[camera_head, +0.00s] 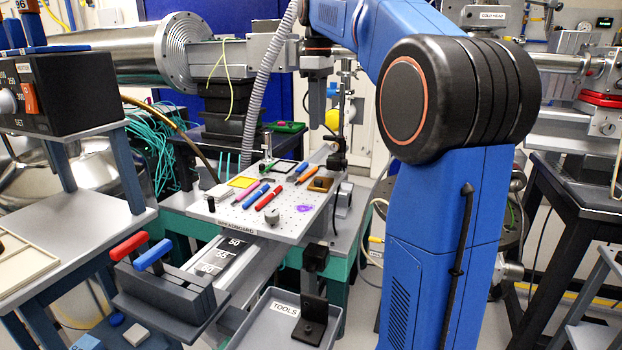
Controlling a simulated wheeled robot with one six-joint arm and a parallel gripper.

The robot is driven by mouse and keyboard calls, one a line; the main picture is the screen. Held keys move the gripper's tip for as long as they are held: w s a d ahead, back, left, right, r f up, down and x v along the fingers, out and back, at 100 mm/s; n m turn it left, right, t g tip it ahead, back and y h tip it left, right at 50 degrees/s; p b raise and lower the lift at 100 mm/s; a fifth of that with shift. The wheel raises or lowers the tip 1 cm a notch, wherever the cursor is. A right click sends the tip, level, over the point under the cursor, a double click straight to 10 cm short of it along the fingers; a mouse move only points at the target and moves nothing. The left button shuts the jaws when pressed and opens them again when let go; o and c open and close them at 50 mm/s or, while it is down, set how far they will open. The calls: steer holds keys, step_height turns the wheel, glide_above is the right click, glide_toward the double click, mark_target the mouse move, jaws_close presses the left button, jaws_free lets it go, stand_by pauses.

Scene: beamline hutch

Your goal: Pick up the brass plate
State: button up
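A small brownish-gold plate (320,185) with a dark middle lies near the right edge of the perforated breadboard (290,232); it looks like the brass plate. A flat bright yellow square (243,181) lies farther left on the same board. My gripper (317,122) points down above the back part of the board, clear of the plate and higher than it. I see its fingers nearly edge-on, so the gap between them does not show. Nothing is visible hanging from it.
Red, blue and orange pen-like tools (267,196) lie mid-board. Small posts stand at the board's back and right edges. A grey hose (258,85) and metal cylinder (130,52) stand behind. A grey TOOLS tray (262,322) sits below.

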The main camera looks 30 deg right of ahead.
mark_target(316, 180)
steer(key=f, duration=1.7)
steer(key=shift+w+f, duration=0.15)
steer(key=shift+w, duration=0.25)
jaws_close()
